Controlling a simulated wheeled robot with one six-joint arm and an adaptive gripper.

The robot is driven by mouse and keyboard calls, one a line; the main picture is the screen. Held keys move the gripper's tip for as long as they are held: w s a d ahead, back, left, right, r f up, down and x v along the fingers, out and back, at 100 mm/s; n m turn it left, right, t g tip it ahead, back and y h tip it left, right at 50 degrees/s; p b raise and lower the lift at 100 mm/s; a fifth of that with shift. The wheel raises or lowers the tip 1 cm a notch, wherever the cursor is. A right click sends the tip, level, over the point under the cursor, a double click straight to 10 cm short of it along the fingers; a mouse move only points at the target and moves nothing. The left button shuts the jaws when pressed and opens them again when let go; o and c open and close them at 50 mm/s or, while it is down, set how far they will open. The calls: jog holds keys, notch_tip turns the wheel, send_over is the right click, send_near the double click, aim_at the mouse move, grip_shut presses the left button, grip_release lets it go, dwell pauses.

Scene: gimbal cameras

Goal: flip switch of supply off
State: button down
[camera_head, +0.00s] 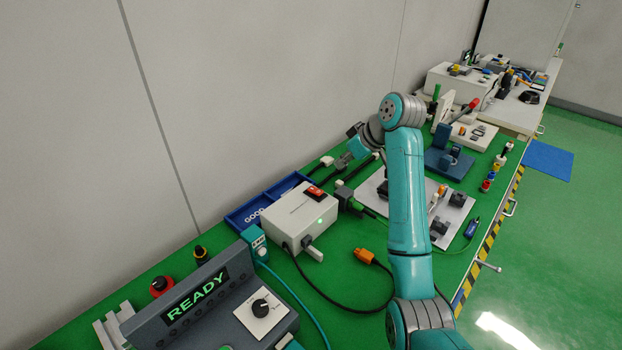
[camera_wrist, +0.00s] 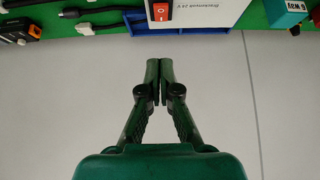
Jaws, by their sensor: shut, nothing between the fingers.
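The supply is a white box (camera_head: 296,224) on the green bench, with a lit green lamp (camera_head: 320,221) on its front. Its red rocker switch (camera_head: 314,193) sits on top near the back right edge. In the wrist view the switch (camera_wrist: 161,12) shows at the top edge, marked 0 and I, beside the white supply casing (camera_wrist: 208,10). My gripper (camera_head: 342,163) is behind and above the box, near the wall. In the wrist view its fingers (camera_wrist: 166,68) are together and empty, apart from the switch.
A blue GOOD tray (camera_head: 243,217) lies behind the supply. Black plugs and cables (camera_head: 346,197) crowd its right side. A READY console (camera_head: 198,296) stands at the front left. A grey plate with black fixtures (camera_head: 448,214) lies right. The wall closes off the back.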

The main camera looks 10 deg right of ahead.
jog(key=shift+w+a, duration=0.15)
jog(key=shift+a, duration=0.05)
send_over(319, 191)
jog(key=s, duration=0.1)
jog(key=f, duration=0.8)
jog(key=shift+s+d+f, duration=0.1)
jog(key=shift+d+f, duration=0.05)
jog(key=shift+d, duration=0.25)
jog(key=shift+s+d+f, duration=0.1)
jog(key=shift+f, duration=0.5)
jog(key=shift+s+d+f, duration=0.1)
jog(key=shift+f, duration=1.15)
jog(key=shift+s, duration=0.1)
